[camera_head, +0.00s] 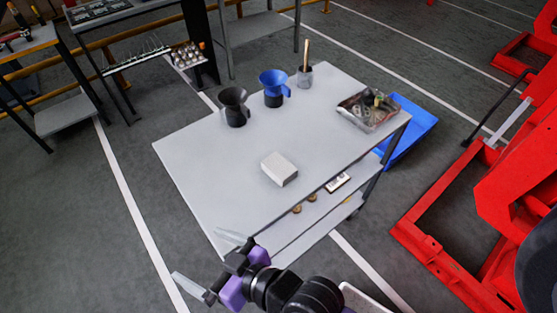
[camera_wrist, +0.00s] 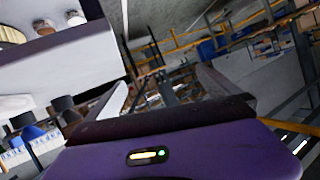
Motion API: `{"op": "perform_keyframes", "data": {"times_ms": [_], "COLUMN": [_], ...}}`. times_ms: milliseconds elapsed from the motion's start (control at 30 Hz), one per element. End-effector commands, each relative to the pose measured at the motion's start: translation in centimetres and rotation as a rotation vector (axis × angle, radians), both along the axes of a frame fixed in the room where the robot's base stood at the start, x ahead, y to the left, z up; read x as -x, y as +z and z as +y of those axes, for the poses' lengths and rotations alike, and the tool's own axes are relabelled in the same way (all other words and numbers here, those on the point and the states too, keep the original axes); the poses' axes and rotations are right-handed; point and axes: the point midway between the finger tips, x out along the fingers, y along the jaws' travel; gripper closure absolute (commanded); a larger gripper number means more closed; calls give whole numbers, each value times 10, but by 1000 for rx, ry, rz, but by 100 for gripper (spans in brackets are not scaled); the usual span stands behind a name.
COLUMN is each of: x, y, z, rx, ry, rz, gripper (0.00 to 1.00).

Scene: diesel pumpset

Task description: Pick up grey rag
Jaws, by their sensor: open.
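A pale grey, block-shaped item (camera_head: 279,168) lies on the near part of the grey table top (camera_head: 205,165) in the head view. It may be the folded grey rag, but I cannot tell its material. My gripper (camera_head: 204,261) is open and empty at the table's near left corner, well apart from the pale item. In the wrist view my gripper's fingers (camera_wrist: 163,85) are spread with nothing between them. I cannot make out a rag in the wrist view.
A black jug (camera_head: 235,107), a blue jug (camera_head: 273,88), a cup with a brush (camera_head: 304,75) and a metal tray of parts (camera_head: 368,110) stand along the table's far side. A blue bin (camera_head: 412,128) and red machinery (camera_head: 440,255) are at right. Shelves below hold small items.

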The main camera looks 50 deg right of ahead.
Motion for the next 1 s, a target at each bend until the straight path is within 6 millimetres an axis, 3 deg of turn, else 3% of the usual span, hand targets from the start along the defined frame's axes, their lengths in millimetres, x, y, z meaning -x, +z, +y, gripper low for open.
{"op": "perform_keyframes", "data": {"times_ms": [33,100,300,433,567,767,867,1000], "x": [-25,-51,-112,-139,-154,-155,-144,-115], "y": [9,15,34,41,42,30,21,12], "z": [3,9,15,6,-16,-77,-121,-193], "rx": [11,31,150,268,410,645,756,883], "ry": [33,94,292,431,572,785,891,1032], "rz": [-13,-14,-13,10,59,208,319,511], "gripper": [0,0,0,0,0,0,0,0]}}
